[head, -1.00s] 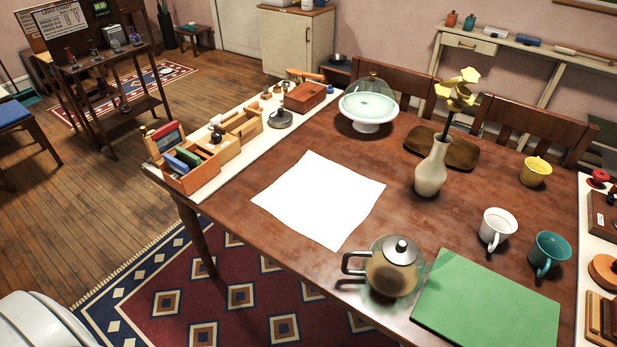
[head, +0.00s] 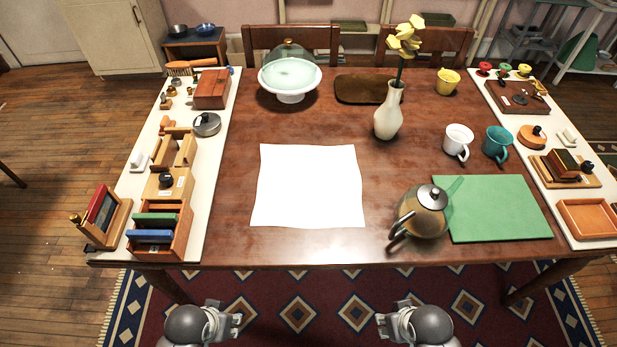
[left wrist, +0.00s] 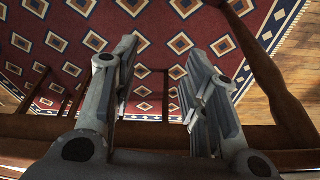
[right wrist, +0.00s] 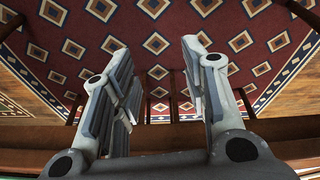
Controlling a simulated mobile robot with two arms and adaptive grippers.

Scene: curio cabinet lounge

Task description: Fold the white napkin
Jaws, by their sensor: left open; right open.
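The white napkin (head: 309,186) lies flat and unfolded on the brown wooden table (head: 300,247), left of the table's middle and close to its front edge. Its edges are slightly wavy. My left gripper (head: 238,318) is in front of the table, below and left of the napkin, apart from it. It is open and empty in the left wrist view (left wrist: 160,85). My right gripper (head: 384,319) is in front of the table, below and right of the napkin. It is open and empty in the right wrist view (right wrist: 157,80).
A glass teapot (head: 421,213) stands right of the napkin, partly over a green mat (head: 500,210). A cream vase (head: 388,115) and a domed cake stand (head: 290,83) stand behind. Boards with small items line both sides, including a wooden box (head: 178,222) at left.

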